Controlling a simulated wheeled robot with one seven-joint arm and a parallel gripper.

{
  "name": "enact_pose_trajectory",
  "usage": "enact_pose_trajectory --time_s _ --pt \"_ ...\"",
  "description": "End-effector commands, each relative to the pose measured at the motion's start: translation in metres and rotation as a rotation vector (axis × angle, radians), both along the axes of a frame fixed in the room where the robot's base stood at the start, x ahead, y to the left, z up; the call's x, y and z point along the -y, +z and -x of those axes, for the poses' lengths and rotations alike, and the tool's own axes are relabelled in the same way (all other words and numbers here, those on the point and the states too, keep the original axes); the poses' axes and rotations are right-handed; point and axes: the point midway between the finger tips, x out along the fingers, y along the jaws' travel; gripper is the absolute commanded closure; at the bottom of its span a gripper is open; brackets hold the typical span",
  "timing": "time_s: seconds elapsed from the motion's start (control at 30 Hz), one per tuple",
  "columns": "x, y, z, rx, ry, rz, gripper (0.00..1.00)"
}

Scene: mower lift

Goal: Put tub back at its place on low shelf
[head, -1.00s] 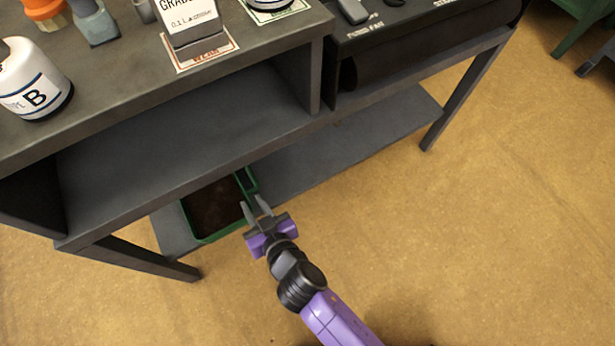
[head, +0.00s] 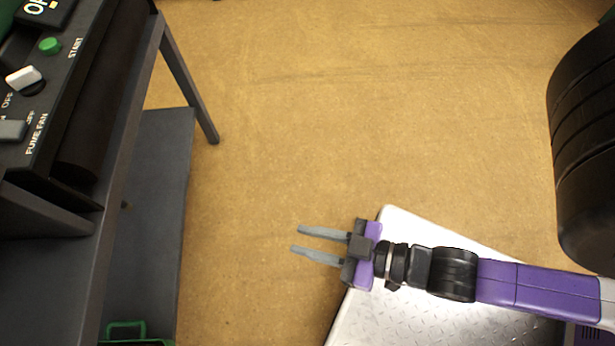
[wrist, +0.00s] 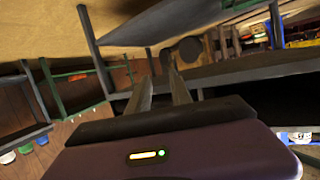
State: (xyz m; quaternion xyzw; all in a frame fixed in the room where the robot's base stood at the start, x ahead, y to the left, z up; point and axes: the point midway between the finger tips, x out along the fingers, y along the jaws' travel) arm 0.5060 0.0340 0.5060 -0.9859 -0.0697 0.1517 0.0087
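The green tub (head: 126,325) shows only as a piece of its green rim and handle at the bottom left edge of the head view; the rest is cut off. It is at the low shelf (head: 162,190), a grey board under the bench. My gripper (head: 297,239) is out over the floor, to the right of the shelf and apart from the tub. Its two grey fingers are spread and point left, with nothing between them. In the wrist view the gripper (wrist: 160,85) also shows its fingers apart and empty.
The bench's control panel (head: 45,105) with switches is at upper left, and a bench leg (head: 190,85) stands at the shelf's far end. A metal tread plate (head: 390,310) lies below my arm. A black tyre-like object (head: 590,150) is at right. The floor between is clear.

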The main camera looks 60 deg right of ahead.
Motion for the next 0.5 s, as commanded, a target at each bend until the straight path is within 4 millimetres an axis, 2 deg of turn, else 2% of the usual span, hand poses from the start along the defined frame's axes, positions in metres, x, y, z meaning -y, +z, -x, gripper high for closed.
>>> enact_pose_trajectory --time_s 0.03,0.1,0.2,0.3,0.5 --pt "0.010 0.017 0.013 0.004 -0.037 0.008 0.75" --pt "0.020 0.037 0.023 0.014 -0.073 0.017 0.75" --pt "0.029 0.059 0.033 0.026 -0.112 0.028 0.75" --pt "0.033 0.070 0.037 0.033 -0.132 0.035 0.75" --pt "0.034 0.074 0.038 0.035 -0.137 0.037 0.75"
